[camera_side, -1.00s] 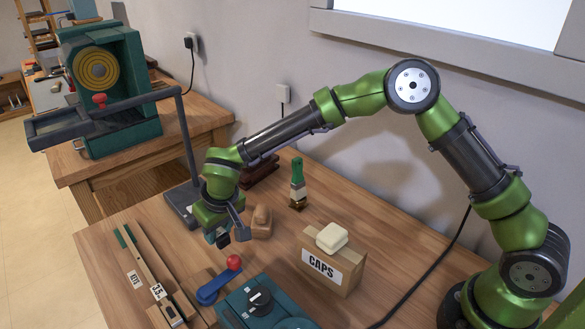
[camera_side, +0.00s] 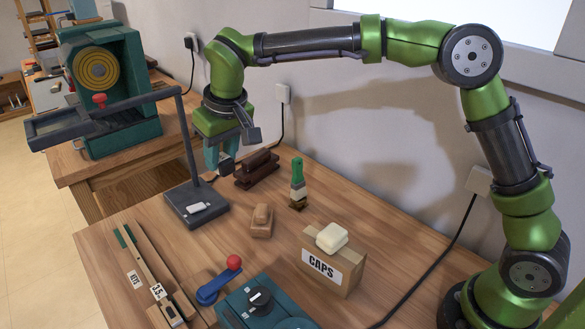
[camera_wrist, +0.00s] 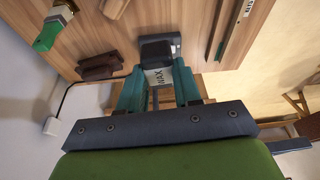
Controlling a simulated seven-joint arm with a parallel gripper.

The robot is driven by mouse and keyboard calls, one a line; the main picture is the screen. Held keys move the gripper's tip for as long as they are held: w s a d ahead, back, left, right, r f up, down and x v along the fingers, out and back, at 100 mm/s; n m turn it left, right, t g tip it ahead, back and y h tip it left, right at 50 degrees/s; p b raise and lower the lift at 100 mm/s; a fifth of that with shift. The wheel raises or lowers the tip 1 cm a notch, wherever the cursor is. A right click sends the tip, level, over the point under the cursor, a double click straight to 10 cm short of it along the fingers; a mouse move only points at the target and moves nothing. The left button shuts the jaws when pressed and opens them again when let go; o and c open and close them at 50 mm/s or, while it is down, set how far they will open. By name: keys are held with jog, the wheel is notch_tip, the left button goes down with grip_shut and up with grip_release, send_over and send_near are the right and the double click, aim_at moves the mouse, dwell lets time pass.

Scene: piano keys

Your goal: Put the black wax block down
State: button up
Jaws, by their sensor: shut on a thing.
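My gripper (camera_side: 218,160) hangs in the air above the back of the wooden bench, by the grey stand's post. It is shut on the black wax block (camera_side: 227,166), a small dark block at its fingertips. In the wrist view the black block (camera_wrist: 155,49) shows at the ends of the teal fingers (camera_wrist: 156,80). A pale label reading "WAX" (camera_wrist: 160,77) shows between the fingers; I cannot tell which surface bears it. In the side view the stand's grey base (camera_side: 182,212) lies below my gripper, with a small white piece (camera_side: 200,208) on it.
A brown wooden block (camera_side: 261,222), a dark brown holder (camera_side: 257,170) and a green-handled brush (camera_side: 297,184) stand nearby. A "CAPS" box (camera_side: 322,266) with a cream block (camera_side: 332,236) is further right. A blue lever with a red knob (camera_side: 234,263) is in front.

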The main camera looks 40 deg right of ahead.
jog(key=s+d+m, duration=0.1)
jog(key=s+d, duration=0.3)
jog(key=d, duration=1)
jog(key=s+d, duration=0.4)
jog(key=d, duration=1)
jog(key=f, duration=1.6)
jog(key=shift+a, duration=0.2)
jog(key=w, duration=0.5)
jog(key=w+d+f, duration=0.1)
jog(key=w, duration=0.4)
jog(key=w+d, duration=0.1)
jog(key=w, duration=0.4)
jog(key=shift+w+d+f, duration=0.25)
jog(key=shift+f, duration=0.1)
jog(key=shift+s+x, duration=0.2)
jog(key=shift+x, duration=0.65)
jog(key=shift+s+x, duration=0.2)
jog(key=shift+x, duration=0.6)
jog(key=shift+d+f, duration=0.1)
jog(key=shift+f, duration=0.05)
jog(key=shift+f, duration=0.15)
jog(key=o, duration=1)
jog(key=shift+o, duration=0.2)
